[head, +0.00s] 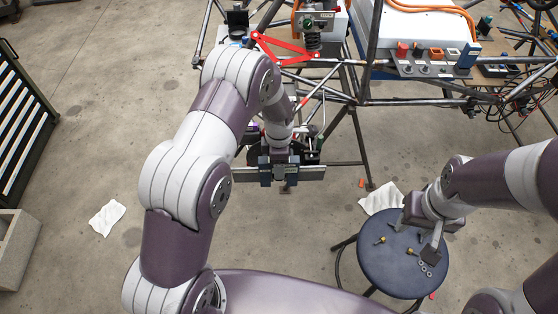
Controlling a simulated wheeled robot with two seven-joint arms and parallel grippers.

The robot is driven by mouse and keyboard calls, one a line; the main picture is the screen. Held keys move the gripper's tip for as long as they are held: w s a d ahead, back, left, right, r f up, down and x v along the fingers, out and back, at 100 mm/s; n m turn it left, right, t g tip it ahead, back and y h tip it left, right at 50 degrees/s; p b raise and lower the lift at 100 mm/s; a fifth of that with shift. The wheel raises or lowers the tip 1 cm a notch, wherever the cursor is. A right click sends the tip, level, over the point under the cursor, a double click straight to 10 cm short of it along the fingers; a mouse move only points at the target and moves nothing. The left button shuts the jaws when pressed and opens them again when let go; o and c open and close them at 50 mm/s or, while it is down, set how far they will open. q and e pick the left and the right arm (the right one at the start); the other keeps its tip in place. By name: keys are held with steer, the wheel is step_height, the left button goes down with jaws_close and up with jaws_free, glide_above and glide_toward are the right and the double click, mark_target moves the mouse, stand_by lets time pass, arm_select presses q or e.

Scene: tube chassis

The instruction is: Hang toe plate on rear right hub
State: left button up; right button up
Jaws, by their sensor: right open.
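A long pale metal plate, apparently the toe plate (317,174), lies crosswise below the chassis corner in the middle of the head view. Dark parts of what looks like the rear right hub (256,154) show just behind it. My left arm reaches over from the left, and its gripper (285,168) is at the plate's middle. The arm and dark blocks there hide the fingertips, and I cannot tell whether the plate touches the hub. My right gripper (415,240) is open and empty above the round stool at lower right.
The dark blue stool (385,274) bears small brass fasteners (381,240) and washers (425,269). The tube chassis (352,98) fills the back, with a red suspension arm (287,49). White cloths (106,217) lie on the floor.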

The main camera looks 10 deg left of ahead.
arm_select(q)
step_height(320, 180, up, 13)
steer(key=b, duration=0.1)
steer(key=shift+f, duration=0.15)
stand_by(0.5)
